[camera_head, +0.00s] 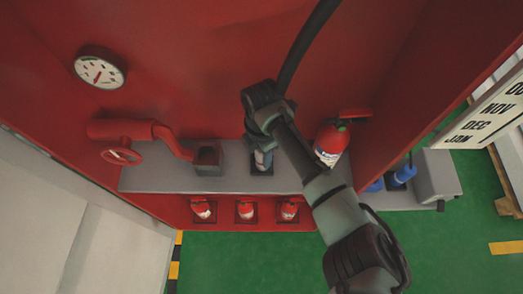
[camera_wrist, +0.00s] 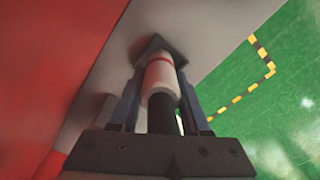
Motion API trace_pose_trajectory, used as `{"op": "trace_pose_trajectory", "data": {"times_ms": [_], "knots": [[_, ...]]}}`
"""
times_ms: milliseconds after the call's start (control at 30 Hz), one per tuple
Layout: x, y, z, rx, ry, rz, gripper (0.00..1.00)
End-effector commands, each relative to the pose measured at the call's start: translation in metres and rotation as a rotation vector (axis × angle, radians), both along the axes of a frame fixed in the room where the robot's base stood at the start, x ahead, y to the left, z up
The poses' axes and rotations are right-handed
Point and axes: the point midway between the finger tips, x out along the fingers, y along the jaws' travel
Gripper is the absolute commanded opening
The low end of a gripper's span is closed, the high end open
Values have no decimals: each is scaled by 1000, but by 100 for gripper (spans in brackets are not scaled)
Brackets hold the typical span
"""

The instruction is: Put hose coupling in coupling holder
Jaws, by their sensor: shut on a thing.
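The hose coupling (camera_wrist: 160,80) is a pale cylinder with a red band, and a black hose runs from its near end. My gripper (camera_wrist: 161,90) is shut on it, with one dark blue finger on each side. The coupling holder (camera_wrist: 178,50) is a dark grey square piece on the grey shelf, right at the coupling's far end. I cannot tell how deep the coupling sits in it. In the head view my gripper (camera_head: 262,158) is upright over the shelf, and my arm hides most of the coupling.
The grey shelf (camera_head: 150,179) lies in a red cabinet. A red pipe with a valve wheel (camera_head: 121,156) enters a grey box (camera_head: 207,158) to the left. A red extinguisher (camera_head: 331,141) stands close on the right. The black hose (camera_head: 303,48) arches upward. A gauge (camera_head: 100,70) is on the wall.

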Motion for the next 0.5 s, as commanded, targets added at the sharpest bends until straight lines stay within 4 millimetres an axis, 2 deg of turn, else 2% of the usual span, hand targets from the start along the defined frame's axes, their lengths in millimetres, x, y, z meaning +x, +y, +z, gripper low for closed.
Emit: {"op": "trace_pose_trajectory", "data": {"times_ms": [267, 300, 433, 500], "knots": [[0, 0, -2, 1, -1, 0, 0], [0, 0, -3, 0, 0, 0, 50], [0, 0, -2, 0, 0, 0, 73], [0, 0, -2, 0, 0, 0, 76]]}}
